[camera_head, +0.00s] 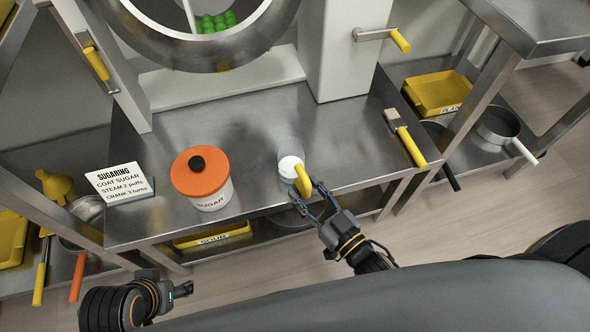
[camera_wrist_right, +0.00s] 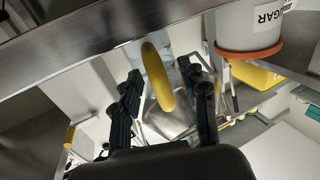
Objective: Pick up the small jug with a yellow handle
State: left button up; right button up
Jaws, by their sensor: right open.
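The small jug (camera_head: 289,160) has a pale, see-through body with white contents and a yellow handle (camera_head: 302,183). It stands on the metal table near the front edge, its handle toward me. My right gripper (camera_head: 312,198) is open at the handle. In the right wrist view the yellow handle (camera_wrist_right: 157,77) lies between the two open fingers (camera_wrist_right: 162,85); I cannot tell whether they touch it. My left gripper (camera_head: 170,291) is low at the left, in front of the table and empty; its fingers are too unclear to tell open from shut.
A sugar jar (camera_head: 214,196) with an orange lid stands left of the jug, beside a sugaring sign (camera_head: 121,181). A brush (camera_head: 405,137) with a yellow handle lies at the right. A large drum machine (camera_head: 200,55) stands behind. The table middle (camera_head: 255,112) is clear.

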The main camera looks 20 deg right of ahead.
aim_at(308, 186)
jog(key=shift+w+a, duration=0.15)
jog(key=shift+w, duration=0.05)
grip_shut()
jog(key=shift+r, duration=0.1)
jog(key=shift+r+p, duration=0.3)
jog(key=shift+r, duration=0.3)
jog(key=shift+s+r+p, duration=0.2)
jog(key=shift+r+p, duration=0.35)
jog(key=shift+r, duration=0.7)
pick_arm(q)
notch_tip(308, 186, down, 15)
jog(key=g+p, duration=0.1)
jog(key=p, duration=0.2)
jog(key=shift+w+d+p, duration=0.2)
jog(key=shift+w+p, duration=0.1)
pick_arm(e)
jog(key=s+a+r, duration=0.1)
jog(key=s+r, duration=0.8)
jog(key=s, duration=0.4)
jog(key=shift+s, duration=0.3)
